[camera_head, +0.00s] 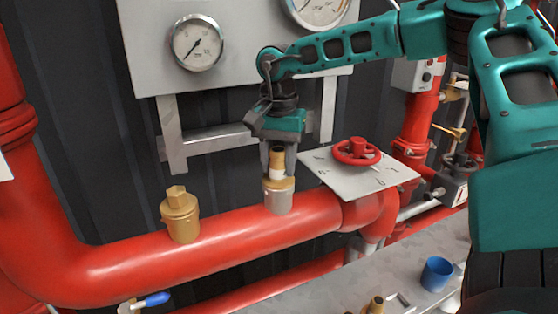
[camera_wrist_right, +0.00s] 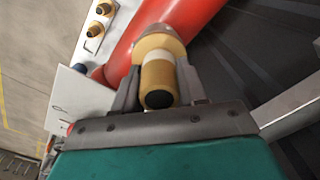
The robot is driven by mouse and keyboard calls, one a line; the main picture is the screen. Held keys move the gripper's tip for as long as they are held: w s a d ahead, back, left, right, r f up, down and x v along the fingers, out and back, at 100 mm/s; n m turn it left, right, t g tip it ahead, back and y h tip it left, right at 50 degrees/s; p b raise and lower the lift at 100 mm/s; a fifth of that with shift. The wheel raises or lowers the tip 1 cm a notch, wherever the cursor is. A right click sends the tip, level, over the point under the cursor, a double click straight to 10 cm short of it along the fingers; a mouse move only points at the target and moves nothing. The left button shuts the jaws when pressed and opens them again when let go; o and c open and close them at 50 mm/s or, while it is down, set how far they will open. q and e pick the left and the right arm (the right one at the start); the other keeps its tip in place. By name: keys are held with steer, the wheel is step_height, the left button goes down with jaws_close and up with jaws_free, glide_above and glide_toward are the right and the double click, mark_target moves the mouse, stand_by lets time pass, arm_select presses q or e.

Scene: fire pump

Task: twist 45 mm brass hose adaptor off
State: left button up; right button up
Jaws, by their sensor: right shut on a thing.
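The brass hose adaptor (camera_head: 277,160) stands upright above a wider brass collar (camera_head: 279,184) on a short grey stub on the red pipe. My right gripper (camera_head: 279,152) comes down from above and is shut on the adaptor. In the right wrist view the adaptor (camera_wrist_right: 158,82) shows a pale band and a dark open end, between the two grey fingers of my right gripper (camera_wrist_right: 158,92). Its lower end meets the brass collar (camera_wrist_right: 156,45); I cannot tell whether the thread is engaged. My left gripper is not in view.
A second brass fitting (camera_head: 179,215) with a square top stands on the red pipe (camera_head: 190,260) to the left. A red handwheel (camera_head: 357,151) over a grey plate is close on the right. Gauges hang behind. A blue cup (camera_head: 437,272) and brass parts (camera_head: 376,304) rest on the shelf below.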

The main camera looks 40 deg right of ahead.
mark_target(278, 148)
steer(key=shift+n, duration=0.9)
steer(key=shift+r+p, duration=1.3)
steer(key=shift+r, duration=1.75)
